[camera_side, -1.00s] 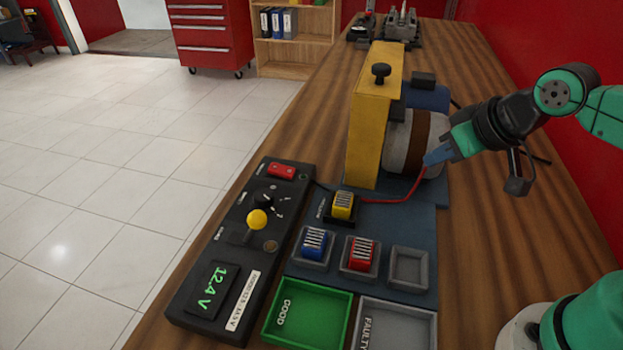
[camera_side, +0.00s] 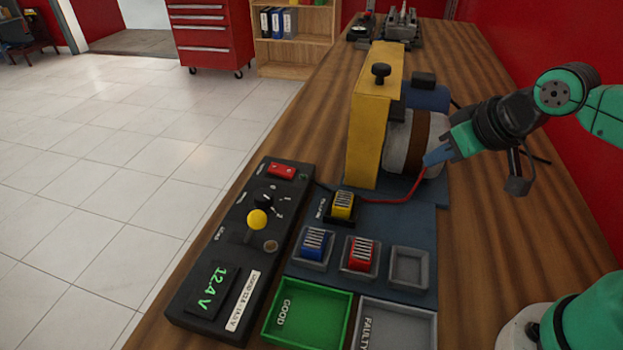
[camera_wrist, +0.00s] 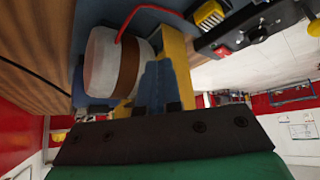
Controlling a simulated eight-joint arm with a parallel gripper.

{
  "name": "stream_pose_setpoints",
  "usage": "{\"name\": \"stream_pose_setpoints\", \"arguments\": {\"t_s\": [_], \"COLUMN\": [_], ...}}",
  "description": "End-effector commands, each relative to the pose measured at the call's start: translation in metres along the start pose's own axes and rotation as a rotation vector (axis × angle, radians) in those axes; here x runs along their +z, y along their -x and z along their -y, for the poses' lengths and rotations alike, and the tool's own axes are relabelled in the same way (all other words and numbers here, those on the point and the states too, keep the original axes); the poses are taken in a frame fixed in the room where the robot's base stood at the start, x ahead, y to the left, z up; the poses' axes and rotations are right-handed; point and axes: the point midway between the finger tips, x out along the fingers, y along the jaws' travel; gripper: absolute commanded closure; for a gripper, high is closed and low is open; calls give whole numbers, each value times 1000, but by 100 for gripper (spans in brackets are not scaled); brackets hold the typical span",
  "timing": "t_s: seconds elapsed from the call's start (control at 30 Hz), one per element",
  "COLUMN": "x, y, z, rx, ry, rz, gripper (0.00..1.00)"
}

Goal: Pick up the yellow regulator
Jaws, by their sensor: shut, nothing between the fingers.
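The yellow regulator (camera_side: 342,206) sits in the dark socket at the back of the blue board, just in front of the alternator rig. It also shows at the top of the wrist view (camera_wrist: 209,15). My gripper (camera_side: 434,158) is beside the white and brown drum, behind and to the right of the regulator and apart from it. Its blue fingers are shut and empty; they also show in the wrist view (camera_wrist: 156,88). I cannot tell whether they touch the drum.
The yellow guard (camera_side: 372,125) stands upright left of the drum (camera_side: 408,140). A red wire runs to the regulator's socket. A blue regulator (camera_side: 314,243), a red regulator (camera_side: 360,253) and an empty holder (camera_side: 408,268) lie in front, then the green GOOD tray (camera_side: 348,312) and grey FAULTY tray (camera_side: 432,325).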

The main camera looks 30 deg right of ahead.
Motion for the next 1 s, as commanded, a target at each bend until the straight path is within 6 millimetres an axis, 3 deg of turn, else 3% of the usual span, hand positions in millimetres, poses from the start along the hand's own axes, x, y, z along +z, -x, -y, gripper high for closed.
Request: {"name": "stream_pose_setpoints", "arguments": {"t_s": [0.2, 0.5, 0.83, 1.0], "x": [0, 0, -1, -14], "y": [0, 0, 0, -4], "z": [0, 0, 1, 9], "rx": [0, 0, -2, -22], "ry": [0, 0, 7, 101], "rz": [0, 0, 6, 83], "gripper": [97, 12, 11, 11]}}
